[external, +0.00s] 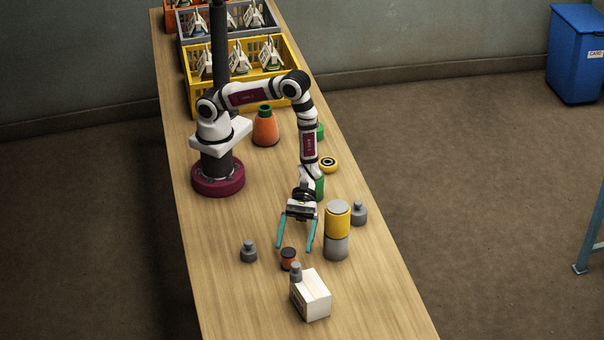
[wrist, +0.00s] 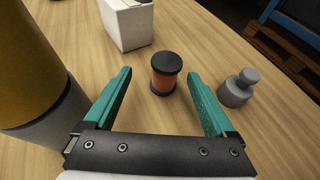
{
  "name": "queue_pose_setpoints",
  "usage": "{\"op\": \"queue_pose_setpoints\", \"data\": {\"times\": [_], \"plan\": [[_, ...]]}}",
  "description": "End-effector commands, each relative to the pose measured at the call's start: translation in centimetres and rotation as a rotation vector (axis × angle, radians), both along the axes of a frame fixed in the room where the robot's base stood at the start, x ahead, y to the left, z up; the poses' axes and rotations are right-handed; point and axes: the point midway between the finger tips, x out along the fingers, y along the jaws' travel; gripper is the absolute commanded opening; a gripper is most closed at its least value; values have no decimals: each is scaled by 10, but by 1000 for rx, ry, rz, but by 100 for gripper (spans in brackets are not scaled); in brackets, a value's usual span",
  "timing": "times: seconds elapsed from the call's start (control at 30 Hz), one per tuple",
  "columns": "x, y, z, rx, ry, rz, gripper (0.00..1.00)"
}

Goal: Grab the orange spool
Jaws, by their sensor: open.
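The orange spool (external: 288,263) has dark end caps and stands upright on the wooden table in the external view. In the wrist view the orange spool (wrist: 165,76) stands ahead of the fingertips, roughly between their lines. My gripper (external: 294,249) has teal fingers spread wide, pointing down at the table just behind the spool. In the wrist view my gripper (wrist: 160,76) is open with nothing between its fingers.
Another grey weight (external: 249,252) stands left. A yellow cylinder (external: 338,218) on a grey one (external: 336,247) stands close right. Bare table lies at the front left.

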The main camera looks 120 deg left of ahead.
Motion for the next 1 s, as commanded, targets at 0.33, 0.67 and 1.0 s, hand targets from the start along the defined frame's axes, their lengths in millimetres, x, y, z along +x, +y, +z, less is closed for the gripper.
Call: {"op": "queue_pose_setpoints", "data": {"times": [0.33,0.67,1.0], "plan": [[8,-47,-18,0,-1,-7,90],[16,-70,-28,1,-2,-3,90],[16,-70,-28,1,-2,-4,39]]}}
